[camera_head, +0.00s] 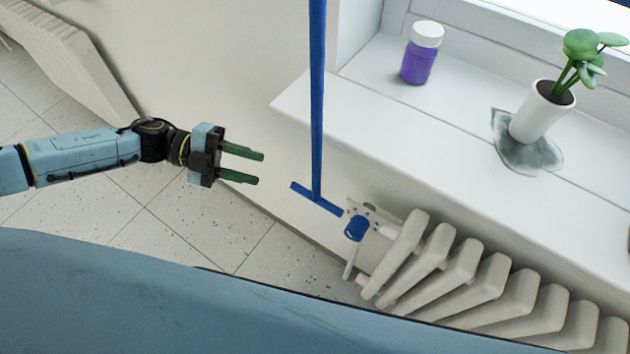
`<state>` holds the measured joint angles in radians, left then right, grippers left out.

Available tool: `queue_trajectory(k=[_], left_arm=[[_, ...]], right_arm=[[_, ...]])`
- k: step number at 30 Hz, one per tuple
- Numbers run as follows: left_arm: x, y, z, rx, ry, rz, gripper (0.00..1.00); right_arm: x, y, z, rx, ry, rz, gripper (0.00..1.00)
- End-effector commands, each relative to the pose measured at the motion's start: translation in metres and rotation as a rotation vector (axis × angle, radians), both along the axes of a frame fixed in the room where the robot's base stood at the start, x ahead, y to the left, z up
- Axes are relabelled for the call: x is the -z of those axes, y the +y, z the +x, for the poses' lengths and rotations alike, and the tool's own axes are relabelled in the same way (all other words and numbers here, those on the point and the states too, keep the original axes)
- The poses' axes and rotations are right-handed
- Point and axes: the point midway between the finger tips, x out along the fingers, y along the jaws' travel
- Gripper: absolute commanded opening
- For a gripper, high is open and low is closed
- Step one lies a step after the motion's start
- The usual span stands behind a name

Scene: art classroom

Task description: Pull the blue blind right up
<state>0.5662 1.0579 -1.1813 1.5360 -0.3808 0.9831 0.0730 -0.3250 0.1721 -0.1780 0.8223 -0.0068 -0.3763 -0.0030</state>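A blue pull strap (317,95) hangs straight down in front of the window sill's left end and ends in a blue crossbar handle (317,199). The blue blind itself is not in view; the strap runs out of the top of the picture. My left gripper (261,168) is left of the strap, a little above the handle's height in the picture. Its two dark green fingers point right, are apart and hold nothing. They do not touch the strap. My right gripper is not in view.
A white window sill (400,145) holds a purple jar (420,55) and a potted plant (541,110) on a wet-looking grey patch (505,148). A white radiator (480,285) with a blue valve knob (356,228) stands below. White slatted panels (65,55) lean at far left.

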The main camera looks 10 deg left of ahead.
Motion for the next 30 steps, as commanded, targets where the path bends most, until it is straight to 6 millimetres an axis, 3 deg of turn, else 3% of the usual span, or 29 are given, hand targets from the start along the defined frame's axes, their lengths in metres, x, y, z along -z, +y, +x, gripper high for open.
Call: queue_trajectory(k=[3,7,21,30], left_arm=[[-0.002,0.002,-0.015,0.066,-0.001,0.007,0.36],[-0.001,-0.010,-0.017,0.078,-0.002,0.007,0.36],[0.018,-0.101,-0.018,0.075,-0.002,0.006,0.36],[0.024,-0.126,-0.018,0.072,-0.001,0.006,0.36]], right_arm=[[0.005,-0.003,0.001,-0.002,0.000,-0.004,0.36],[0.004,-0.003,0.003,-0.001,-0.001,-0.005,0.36],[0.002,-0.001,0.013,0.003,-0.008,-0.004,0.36],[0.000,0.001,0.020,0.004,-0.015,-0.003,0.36]])
